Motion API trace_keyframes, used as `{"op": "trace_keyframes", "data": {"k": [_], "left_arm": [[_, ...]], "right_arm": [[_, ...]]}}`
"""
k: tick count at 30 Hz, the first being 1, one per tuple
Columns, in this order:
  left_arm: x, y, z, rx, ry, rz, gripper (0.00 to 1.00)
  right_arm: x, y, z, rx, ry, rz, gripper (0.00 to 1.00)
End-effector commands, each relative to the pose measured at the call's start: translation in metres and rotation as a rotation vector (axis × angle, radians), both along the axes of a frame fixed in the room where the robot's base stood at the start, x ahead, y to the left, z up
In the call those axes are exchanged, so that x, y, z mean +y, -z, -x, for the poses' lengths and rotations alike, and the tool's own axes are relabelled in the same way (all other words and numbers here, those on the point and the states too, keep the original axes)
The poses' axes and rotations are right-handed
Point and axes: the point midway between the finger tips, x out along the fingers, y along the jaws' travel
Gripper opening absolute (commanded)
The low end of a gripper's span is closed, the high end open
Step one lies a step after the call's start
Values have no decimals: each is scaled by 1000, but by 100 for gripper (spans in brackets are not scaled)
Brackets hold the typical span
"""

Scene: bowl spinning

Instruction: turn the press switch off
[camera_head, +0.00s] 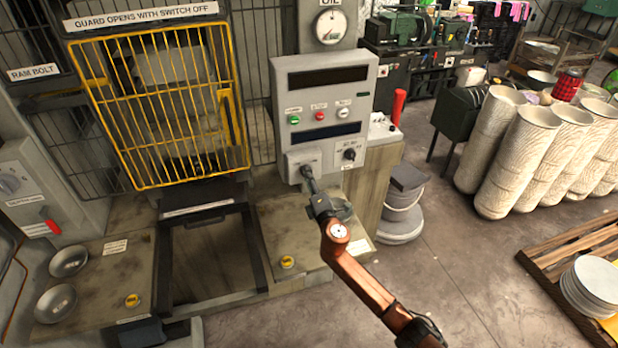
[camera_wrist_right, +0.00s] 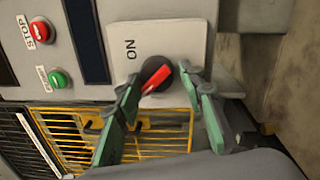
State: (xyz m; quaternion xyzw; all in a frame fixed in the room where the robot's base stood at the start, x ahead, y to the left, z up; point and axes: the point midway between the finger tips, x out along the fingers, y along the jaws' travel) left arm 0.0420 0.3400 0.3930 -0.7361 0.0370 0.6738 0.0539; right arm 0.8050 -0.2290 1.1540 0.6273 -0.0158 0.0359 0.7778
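The press switch (camera_wrist_right: 157,77) is a dark round knob with a red bar handle on a pale plate, seen in the right wrist view. The word ON is beside it, turned over in that picture, and the red bar lies slanted. My right gripper (camera_head: 309,176) is at the lower left of the grey control panel (camera_head: 281,104) in the head view and hides the switch there. In the right wrist view its green-grey fingers are apart, one on each side of the knob. I cannot tell whether they touch it. I do not see my left gripper.
A yellow barred guard (camera_head: 165,110) stands left of the panel. Green, red and white buttons and a black selector knob (camera_head: 349,154) are on the panel. A red lever (camera_head: 398,106) rises to its right. Two metal bowls (camera_head: 69,261) rest at lower left.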

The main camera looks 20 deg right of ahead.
Motion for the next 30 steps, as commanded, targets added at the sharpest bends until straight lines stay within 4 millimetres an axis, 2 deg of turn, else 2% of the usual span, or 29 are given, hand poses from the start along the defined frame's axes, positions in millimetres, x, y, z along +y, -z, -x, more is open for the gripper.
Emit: {"op": "trace_keyframes", "data": {"k": [4, 12, 16, 20, 30], "left_arm": [[0, 0, 0, 0, 0, 0, 40], [2, 0, 1, 1, 0, -2, 40], [2, 0, 1, 1, 0, -2, 40], [1, 0, 0, 0, 0, -1, 40], [0, 0, 0, 0, 0, 0, 40]], "right_arm": [[0, -1, 0, -1, 1, -2, 48], [-1, -2, 0, -3, 1, -3, 48], [-1, -2, 9, -4, 0, -3, 48], [-2, 0, 29, -3, 0, -2, 48], [-4, 6, 97, -2, -1, -2, 48]]}}
